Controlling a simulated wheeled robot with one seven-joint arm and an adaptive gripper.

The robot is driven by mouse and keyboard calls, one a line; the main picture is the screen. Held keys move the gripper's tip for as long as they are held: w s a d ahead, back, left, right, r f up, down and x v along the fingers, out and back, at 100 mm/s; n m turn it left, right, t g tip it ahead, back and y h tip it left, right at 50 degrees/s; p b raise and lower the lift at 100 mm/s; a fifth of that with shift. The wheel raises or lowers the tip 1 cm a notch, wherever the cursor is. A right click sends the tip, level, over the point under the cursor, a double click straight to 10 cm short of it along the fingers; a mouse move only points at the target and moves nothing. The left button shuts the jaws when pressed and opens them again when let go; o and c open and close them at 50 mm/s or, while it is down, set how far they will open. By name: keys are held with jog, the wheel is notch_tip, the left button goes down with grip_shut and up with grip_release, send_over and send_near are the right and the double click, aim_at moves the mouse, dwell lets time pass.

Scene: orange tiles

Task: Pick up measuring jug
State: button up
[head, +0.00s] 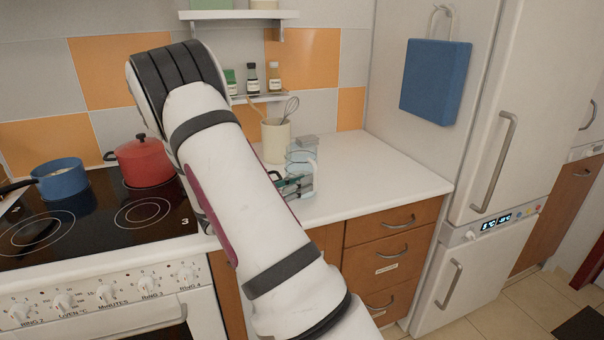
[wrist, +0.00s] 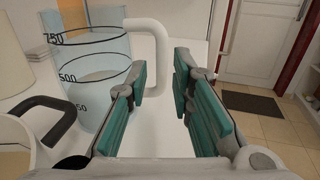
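The measuring jug (head: 301,158) is clear bluish and stands upright on the white counter, right of the utensil pot. In the wrist view the jug (wrist: 88,75) is at the left, with black markings and a white handle (wrist: 160,50) on its right side. My gripper (wrist: 163,85) is open, its teal-padded fingers apart. The handle shows in line with the gap between the fingertips; I cannot tell whether it is between them or just beyond. In the head view my gripper (head: 293,185) is at the jug's near side, partly hidden by my arm.
A beige pot (head: 275,141) with a whisk stands left of the jug. A red pot (head: 142,160) and a blue pan (head: 61,178) are on the hob. A shelf with bottles (head: 253,79) hangs above. The counter (head: 375,175) right of the jug is clear, up to the fridge (head: 470,180).

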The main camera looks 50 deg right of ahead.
aim_at(315, 176)
jog(key=x, duration=0.5)
jog(key=shift+s+r, duration=0.1)
jog(key=shift+r, duration=0.05)
grip_shut()
